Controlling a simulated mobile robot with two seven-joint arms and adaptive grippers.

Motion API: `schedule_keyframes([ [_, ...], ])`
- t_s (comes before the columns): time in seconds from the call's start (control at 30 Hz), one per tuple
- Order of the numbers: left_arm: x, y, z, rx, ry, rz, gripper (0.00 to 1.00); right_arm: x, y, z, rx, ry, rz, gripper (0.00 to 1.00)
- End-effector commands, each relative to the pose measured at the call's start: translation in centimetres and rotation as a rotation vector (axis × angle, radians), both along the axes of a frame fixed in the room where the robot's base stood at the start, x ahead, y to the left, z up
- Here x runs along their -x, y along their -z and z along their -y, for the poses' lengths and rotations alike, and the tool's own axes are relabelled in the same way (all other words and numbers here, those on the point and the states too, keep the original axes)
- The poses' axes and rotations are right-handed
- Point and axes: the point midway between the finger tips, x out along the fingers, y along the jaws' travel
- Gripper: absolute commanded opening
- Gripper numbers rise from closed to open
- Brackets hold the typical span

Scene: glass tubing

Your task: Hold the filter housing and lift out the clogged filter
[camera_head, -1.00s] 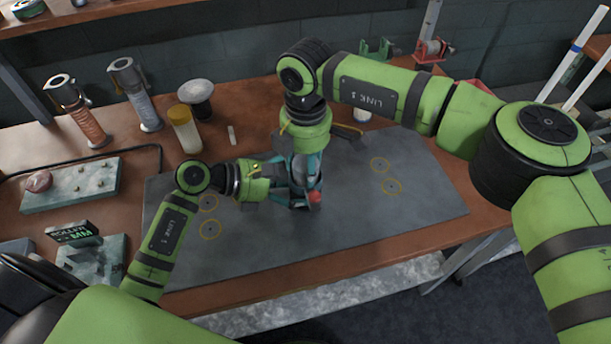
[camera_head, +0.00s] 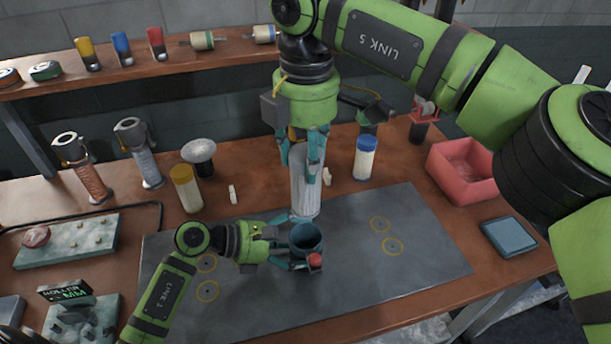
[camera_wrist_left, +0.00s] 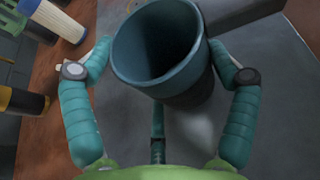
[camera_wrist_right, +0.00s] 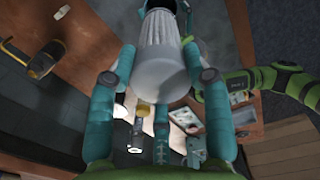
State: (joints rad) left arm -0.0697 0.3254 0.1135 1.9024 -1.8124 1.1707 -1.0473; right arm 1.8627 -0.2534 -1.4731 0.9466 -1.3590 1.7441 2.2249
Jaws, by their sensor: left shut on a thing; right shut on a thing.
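The filter housing (camera_head: 305,240) is a dark teal open cup standing on the grey mat, with a red part at its front. My left gripper (camera_head: 296,252) is shut around it from the left. In the left wrist view the housing (camera_wrist_left: 160,55) sits between the fingers, and its inside looks empty. My right gripper (camera_head: 303,150) points down and is shut on the clogged filter (camera_head: 305,185), a pale grey pleated cylinder. The filter hangs upright above and behind the housing's mouth, clear of it. The filter also shows in the right wrist view (camera_wrist_right: 160,60).
A white cylinder with a blue cap (camera_head: 365,160) and a red bin (camera_head: 462,170) stand right of the filter. A yellow-capped jar (camera_head: 186,190) and a round-topped stand (camera_head: 200,152) are at left. The grey mat (camera_head: 420,250) is free at right.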

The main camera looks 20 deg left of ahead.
Motion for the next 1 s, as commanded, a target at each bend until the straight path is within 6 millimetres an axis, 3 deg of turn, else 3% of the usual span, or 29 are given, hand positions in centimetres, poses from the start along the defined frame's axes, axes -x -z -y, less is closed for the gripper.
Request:
schedule_keyframes([
  [0.37, 0.1, 0.3, 0.0, -0.003, 0.003, -0.006, 0.49, 0.0, -0.7, 0.0, -0.001, -0.001, -0.001, 0.0],
  [0.4, 0.1, 0.3, 0.0, -0.003, 0.003, -0.006, 1.0, 0.0, -0.7, 0.0, -0.001, -0.001, -0.001, 0.0],
  [0.8, 0.1, 0.1, -0.1, -0.002, 0.0, -0.001, 1.0, 0.0, -0.7, 0.0, -0.001, 0.0, 0.0, 0.0],
  [1.0, 1.2, -0.6, -1.7, -0.005, -0.001, -0.003, 1.0, 0.0, -0.7, 0.0, -0.001, 0.0, -0.001, 0.0],
])
